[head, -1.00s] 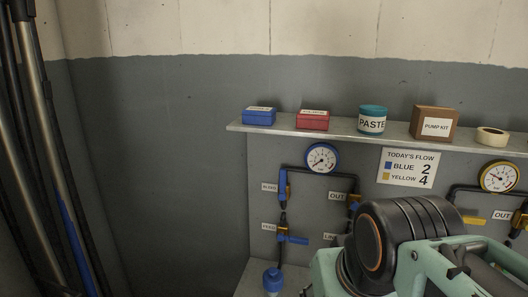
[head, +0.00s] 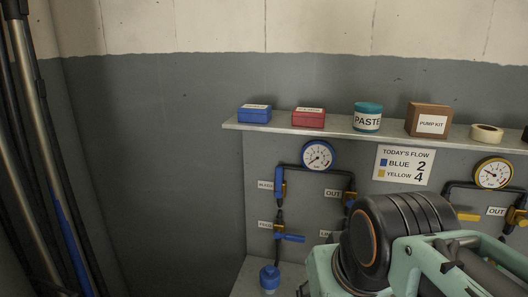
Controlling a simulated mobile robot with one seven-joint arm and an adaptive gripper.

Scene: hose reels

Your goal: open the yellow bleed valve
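The yellow line's round gauge (head: 493,173) hangs on the grey panel at the right of the head view. Below it, a yellow lever (head: 468,215) sticks out level toward the right. Its valve body and any label are hidden behind my arm, so I cannot read whether it is the bleed valve. Another valve (head: 516,215) with yellow parts stands beside an OUT label at the right edge. The lower part of the yellow line is also covered by my arm. My gripper is not in view.
A blue line with gauge (head: 318,156), upright blue lever (head: 279,188) and level blue lever (head: 291,238) is left of my arm. A flow sign (head: 404,167) hangs between the lines. The shelf (head: 240,124) above holds boxes, a paste jar and tape. Poles stand far left.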

